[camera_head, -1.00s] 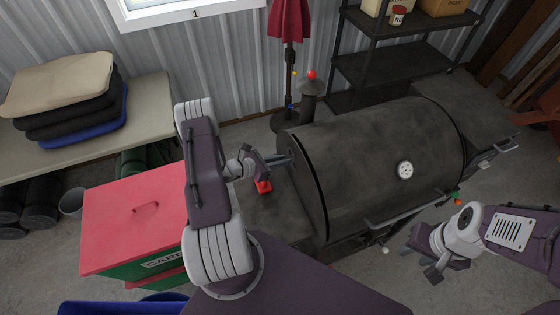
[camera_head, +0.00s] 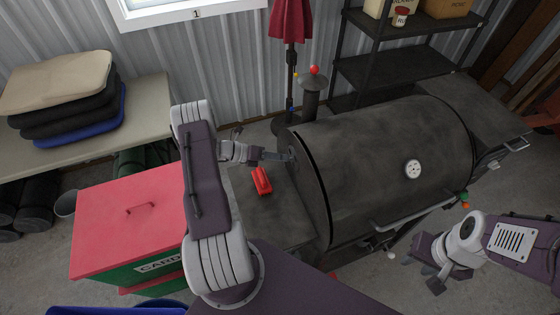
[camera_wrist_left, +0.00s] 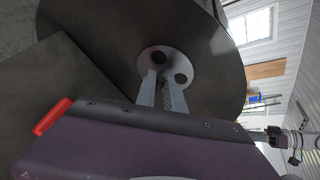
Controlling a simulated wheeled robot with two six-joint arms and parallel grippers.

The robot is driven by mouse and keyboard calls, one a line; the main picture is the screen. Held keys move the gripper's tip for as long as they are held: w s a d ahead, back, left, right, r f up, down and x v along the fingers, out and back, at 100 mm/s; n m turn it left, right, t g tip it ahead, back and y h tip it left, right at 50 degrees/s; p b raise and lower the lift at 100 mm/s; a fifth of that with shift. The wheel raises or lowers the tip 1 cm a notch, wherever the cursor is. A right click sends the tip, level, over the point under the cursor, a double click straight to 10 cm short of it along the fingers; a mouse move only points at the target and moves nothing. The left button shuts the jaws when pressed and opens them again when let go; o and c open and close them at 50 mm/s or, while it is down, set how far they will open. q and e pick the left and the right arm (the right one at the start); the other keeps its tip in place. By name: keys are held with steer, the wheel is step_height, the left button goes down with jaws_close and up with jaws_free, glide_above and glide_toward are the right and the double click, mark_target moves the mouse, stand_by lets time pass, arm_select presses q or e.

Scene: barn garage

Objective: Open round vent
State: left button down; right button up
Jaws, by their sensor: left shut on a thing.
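The round vent (camera_wrist_left: 176,58) is a grey disc with dark holes on the flat end of the black barrel grill (camera_head: 390,160). In the left wrist view the fingers of my left gripper (camera_wrist_left: 160,84) reach onto the disc and are shut on a part of it. In the head view my left gripper (camera_head: 282,156) points right, at the grill's left end, where the vent is mostly hidden. My right gripper (camera_head: 436,278) hangs in front of the grill's right side, apart from it; its fingers are too unclear to judge.
A red object (camera_head: 262,180) lies on the grill's left side shelf (camera_head: 270,215). A red and green cardboard-labelled bin (camera_head: 130,225) stands at left. A chimney (camera_head: 311,98) rises behind the grill. A dark shelf rack (camera_head: 395,62) stands at the back.

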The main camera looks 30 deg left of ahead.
arm_select(q)
steer(key=shift+w+a+f+n+h+b, duration=0.1)
steer(key=shift+w+a+n+h+b, duration=0.05)
steer(key=shift+n+h+b, duration=0.45)
stand_by(0.3)
steer(key=c, duration=1.5)
jaws_free()
steer(key=shift+g, duration=0.3)
steer(key=shift+o, duration=0.2)
steer(key=b+v, duration=0.2)
steer(key=v, duration=0.6)
steer(key=shift+a+f+b, duration=0.1)
steer(key=shift+a+b, duration=0.1)
steer(key=shift+b, duration=0.15)
steer(key=shift+s+a+r, duration=0.25)
steer(key=shift+s+a, duration=0.05)
steer(key=shift+s, duration=0.05)
